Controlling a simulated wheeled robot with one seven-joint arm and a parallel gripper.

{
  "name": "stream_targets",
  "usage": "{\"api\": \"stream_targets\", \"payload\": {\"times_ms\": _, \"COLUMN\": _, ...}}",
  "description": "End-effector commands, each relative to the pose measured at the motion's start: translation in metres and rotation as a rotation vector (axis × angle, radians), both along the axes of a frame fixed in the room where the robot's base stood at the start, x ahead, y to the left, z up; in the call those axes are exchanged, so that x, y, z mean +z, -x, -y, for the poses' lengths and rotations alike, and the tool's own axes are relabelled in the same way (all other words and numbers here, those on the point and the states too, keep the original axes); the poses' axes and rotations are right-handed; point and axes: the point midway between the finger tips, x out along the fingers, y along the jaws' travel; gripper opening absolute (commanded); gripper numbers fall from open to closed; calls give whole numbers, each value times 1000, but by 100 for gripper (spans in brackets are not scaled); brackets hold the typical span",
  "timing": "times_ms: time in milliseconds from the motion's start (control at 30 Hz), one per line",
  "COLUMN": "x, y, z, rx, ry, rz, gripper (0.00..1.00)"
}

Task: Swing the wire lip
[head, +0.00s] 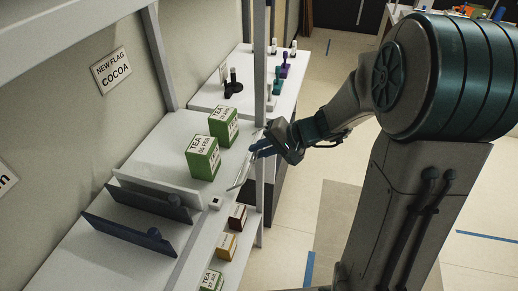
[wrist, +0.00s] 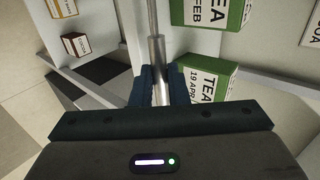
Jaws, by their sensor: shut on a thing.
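The wire lip is a thin grey metal rod at the shelf's front edge. It shows in the head view (head: 241,179) running down-left from my gripper (head: 258,148). In the wrist view the wire lip (wrist: 153,20) runs up from a thicker pale sleeve (wrist: 158,55), which lies between the two blue fingers of my gripper (wrist: 160,78). The fingers are shut on this sleeve. Its end is hidden between the fingers. Whether the lip is raised or lowered is hard to tell.
Two green tea boxes (head: 203,158) (head: 224,126) stand on the shelf just behind the lip. Blue dividers (head: 130,237) stand farther left. Small brown (head: 237,216) and orange (head: 227,246) boxes sit on a lower ledge.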

Motion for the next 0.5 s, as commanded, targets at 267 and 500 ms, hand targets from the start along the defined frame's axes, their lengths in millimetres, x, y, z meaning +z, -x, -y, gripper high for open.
{"api": "stream_targets", "payload": {"times_ms": 267, "x": -13, "y": 4, "z": 9, "rx": 0, "ry": 2, "rz": -1, "gripper": 0}}
{"api": "stream_targets", "payload": {"times_ms": 500, "x": -13, "y": 3, "z": 9, "rx": 0, "ry": 1, "rz": 0, "gripper": 0}}
